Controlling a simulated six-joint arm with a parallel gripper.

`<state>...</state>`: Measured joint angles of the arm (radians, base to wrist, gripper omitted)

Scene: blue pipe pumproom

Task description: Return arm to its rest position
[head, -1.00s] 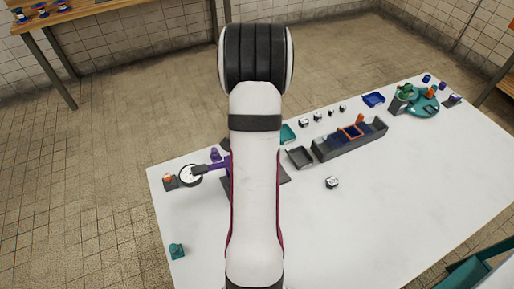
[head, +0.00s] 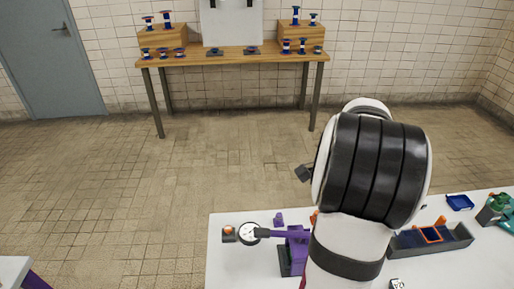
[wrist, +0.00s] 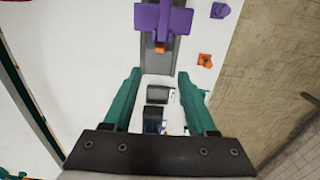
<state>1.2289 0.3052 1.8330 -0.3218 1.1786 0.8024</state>
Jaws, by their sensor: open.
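My gripper (wrist: 159,76) shows in the wrist view as two teal fingers spread wide on a dark mount, with nothing held between them. Beyond the fingertips lie the white table top and a dark grey strip with a purple cross-shaped part (wrist: 162,18). In the head view my white and black arm rises at the right of centre, over the near table. The gripper's fingers cannot be made out there.
The white table (head: 235,265) carries a round dial gauge (head: 249,231), a purple fixture (head: 297,243), a grey divided bin (head: 455,241) and a blue tray (head: 460,202). A wooden bench (head: 230,58) with spools stands at the far wall. Open tiled floor lies between.

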